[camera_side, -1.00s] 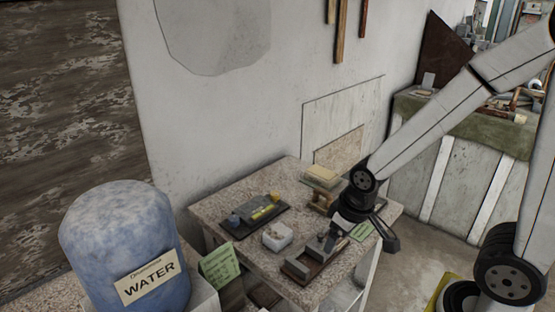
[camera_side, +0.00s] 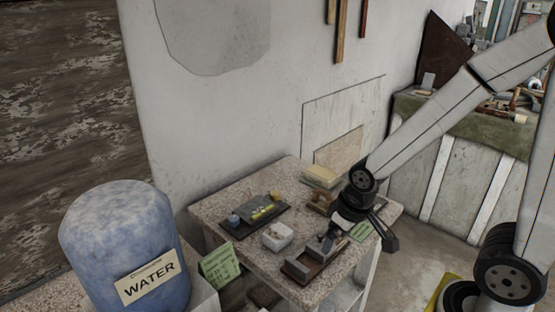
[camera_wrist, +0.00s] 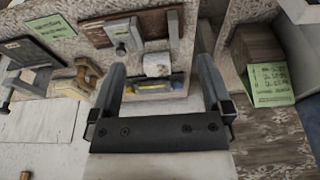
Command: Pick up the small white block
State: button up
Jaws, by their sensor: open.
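My gripper (camera_side: 358,238) is above the table's right part, beside and partly over the tray. In the wrist view its two fingers (camera_wrist: 160,65) are wide apart with nothing held between them.
A dark mat (camera_side: 280,220) with yellow pieces and a bluish round thing lies at the table's back left. A blue water barrel (camera_side: 128,245) is at the left. A green note (camera_wrist: 51,27) lies near the tray.

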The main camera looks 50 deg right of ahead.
jog(key=w+d+f+m+g, duration=0.1)
jog(key=w+d+f+m, duration=0.1)
jog(key=w+m, duration=0.85)
jog(key=m+g+y, duration=0.1)
jog(key=m+g, duration=0.1)
jog(key=m, duration=0.5)
send_over(278, 232)
jog(key=d, duration=0.1)
notch_tip(278, 232, down, 6)
jog(key=shift+w+r, duration=0.1)
jog(key=shift+r, duration=0.05)
jog(key=shift+a+f, duration=0.15)
jog(key=shift+f, duration=1.15)
jog(key=shift+a+f, duration=0.2)
jog(key=shift+f, duration=1.1)
jog(key=shift+a+f, duration=0.2)
jog(key=shift+f, duration=1.05)
jog(key=c, duration=1.2)
jog(key=shift+r, duration=0.1)
